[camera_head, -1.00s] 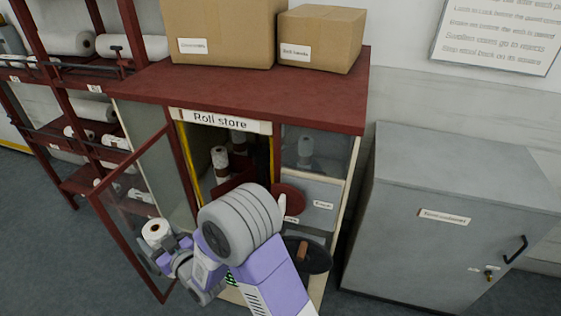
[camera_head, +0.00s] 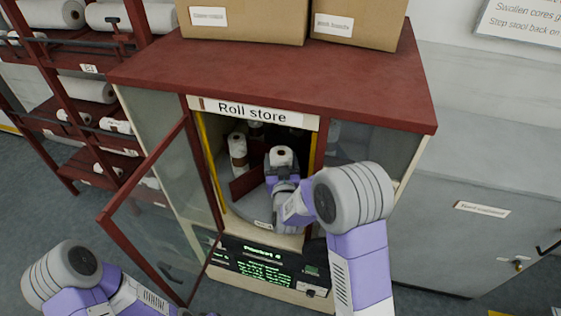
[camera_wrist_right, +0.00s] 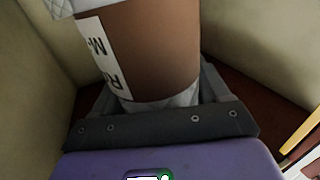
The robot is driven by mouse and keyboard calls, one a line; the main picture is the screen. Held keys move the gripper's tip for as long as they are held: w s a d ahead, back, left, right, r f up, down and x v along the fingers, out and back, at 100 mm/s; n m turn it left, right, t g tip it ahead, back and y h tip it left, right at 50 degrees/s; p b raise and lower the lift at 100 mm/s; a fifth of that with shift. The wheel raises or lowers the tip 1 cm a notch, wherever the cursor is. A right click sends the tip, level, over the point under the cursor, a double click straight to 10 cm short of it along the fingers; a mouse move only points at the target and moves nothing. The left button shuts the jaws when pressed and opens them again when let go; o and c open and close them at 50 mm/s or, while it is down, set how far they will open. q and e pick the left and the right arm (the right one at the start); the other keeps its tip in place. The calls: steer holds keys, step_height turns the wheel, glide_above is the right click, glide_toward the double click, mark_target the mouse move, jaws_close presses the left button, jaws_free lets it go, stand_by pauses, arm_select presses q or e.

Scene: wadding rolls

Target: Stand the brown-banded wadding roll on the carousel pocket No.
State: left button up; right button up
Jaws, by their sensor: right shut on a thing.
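The brown-banded wadding roll (camera_wrist_right: 150,50) is upright in my right gripper, its brown band and white label filling the right wrist view. Its white top (camera_head: 281,156) shows in the head view, inside the roll store's opening. My right gripper (camera_head: 283,182) is shut on the roll, with dark fingers on both sides of it in the wrist view. The grey carousel (camera_head: 243,208) lies below with a dark red divider (camera_head: 247,184). Whether the roll's base touches the carousel is hidden. My left arm shows at lower left; its gripper is outside the view.
Another roll (camera_head: 238,150) stands further back at left in the store. The glazed door (camera_head: 160,205) is open to the left. Below the opening, a display panel (camera_head: 265,262) appears to read "Pocket 4". Cardboard boxes (camera_head: 245,22) stand on top; a grey cabinet (camera_head: 475,190) is at right.

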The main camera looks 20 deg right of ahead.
steer(key=w+f+m+g+h+b, duration=0.5)
steer(key=w+f+m+h+b, duration=0.2)
steer(key=f, duration=0.4)
steer(key=shift+a+g+h+b, duration=0.2)
steer(key=shift+g+h+b, duration=0.3)
steer(key=shift+h, duration=0.8)
steer(key=o, duration=1.3)
